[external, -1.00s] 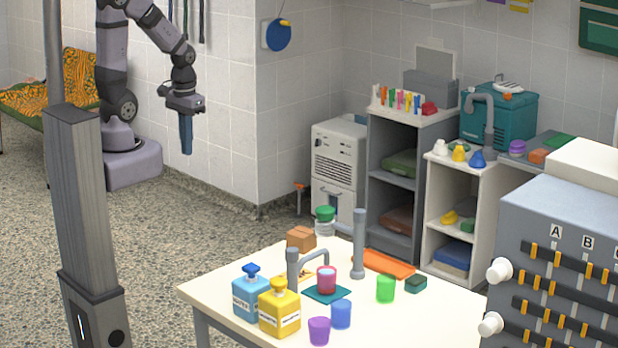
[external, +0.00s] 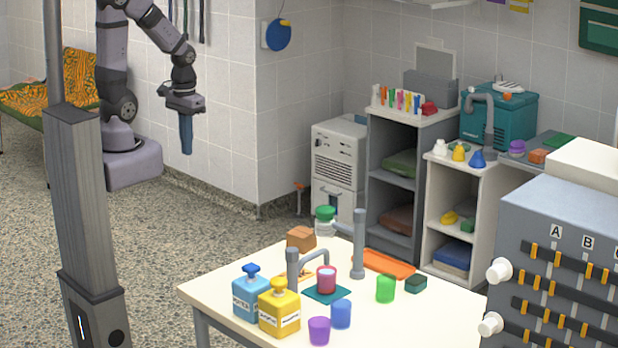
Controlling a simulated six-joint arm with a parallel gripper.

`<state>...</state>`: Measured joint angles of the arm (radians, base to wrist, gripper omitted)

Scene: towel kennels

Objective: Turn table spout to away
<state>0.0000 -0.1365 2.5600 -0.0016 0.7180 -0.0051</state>
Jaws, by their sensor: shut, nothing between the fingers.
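The table (external: 232,285) carries grey pipework. A short grey post with a curved spout (external: 310,254) stands behind the blue and yellow bottles, its spout reaching right toward a pink cup (external: 326,279). A taller grey post (external: 359,245) stands to its right, with a short arm (external: 343,229) pointing left. I cannot tell for certain which of these the table spout is. My gripper (external: 187,150) hangs at the upper left, fingers down, shut and empty, well apart from the table and touching nothing.
A blue bottle (external: 250,298), a yellow bottle (external: 279,311), a purple cup (external: 319,330), a blue cup (external: 341,314) and a green cup (external: 385,289) crowd the table. A grey column (external: 80,200) stands at left. A panel (external: 560,230) stands at right. Open floor lies between.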

